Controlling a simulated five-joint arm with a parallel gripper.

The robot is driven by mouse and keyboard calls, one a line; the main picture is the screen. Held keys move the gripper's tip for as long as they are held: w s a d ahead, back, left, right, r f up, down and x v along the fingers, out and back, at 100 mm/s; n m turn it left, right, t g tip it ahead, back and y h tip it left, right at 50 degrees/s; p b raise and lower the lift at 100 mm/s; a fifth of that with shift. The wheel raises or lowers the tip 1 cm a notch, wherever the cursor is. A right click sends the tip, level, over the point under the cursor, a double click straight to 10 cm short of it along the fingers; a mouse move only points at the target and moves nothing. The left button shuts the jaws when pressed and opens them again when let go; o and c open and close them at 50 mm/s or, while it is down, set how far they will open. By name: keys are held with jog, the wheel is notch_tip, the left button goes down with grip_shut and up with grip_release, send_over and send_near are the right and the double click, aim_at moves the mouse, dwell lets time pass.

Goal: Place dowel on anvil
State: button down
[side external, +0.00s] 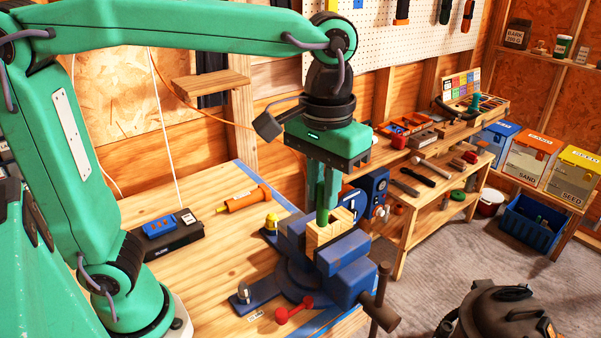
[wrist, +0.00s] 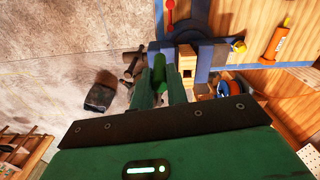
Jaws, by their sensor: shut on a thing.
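The green dowel (side external: 322,217) hangs upright between the fingers of my gripper (side external: 323,205), which is shut on it. In the wrist view, the dowel (wrist: 171,76) shows bright green between the darker fingers. Its lower end overlaps the wooden block (side external: 325,235) in the side view; I cannot tell whether it touches. The block is clamped in the blue vise (side external: 350,278) and shows a dark hole in the wrist view (wrist: 187,73). Flat blue vise body (side external: 292,238) lies left of the block; I cannot tell for sure which part is the anvil.
A red-knobbed lever (side external: 283,316) and a yellow-topped item (side external: 271,222) are near the vise. An orange tube (side external: 247,200) and a black case (side external: 172,236) lie on the bench (side external: 205,290). The vise handle (side external: 383,285) sticks out right. Bare bench lies left of the vise.

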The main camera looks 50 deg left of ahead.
jog(key=w+a+f, duration=0.3)
jog(key=a+f, duration=0.2)
jog(key=a, duration=0.3)
jog(key=w+a+f, duration=0.4)
jog(key=a+f, duration=0.2)
jog(key=a, duration=0.3)
jog(key=shift+w+f, duration=0.15)
jog(key=shift+w, duration=0.15)
jog(key=shift+a+f, duration=0.1)
jog(key=shift+f, duration=1.9)
jog(key=shift+f, duration=0.1)
jog(key=c, duration=1.4)
grip_release()
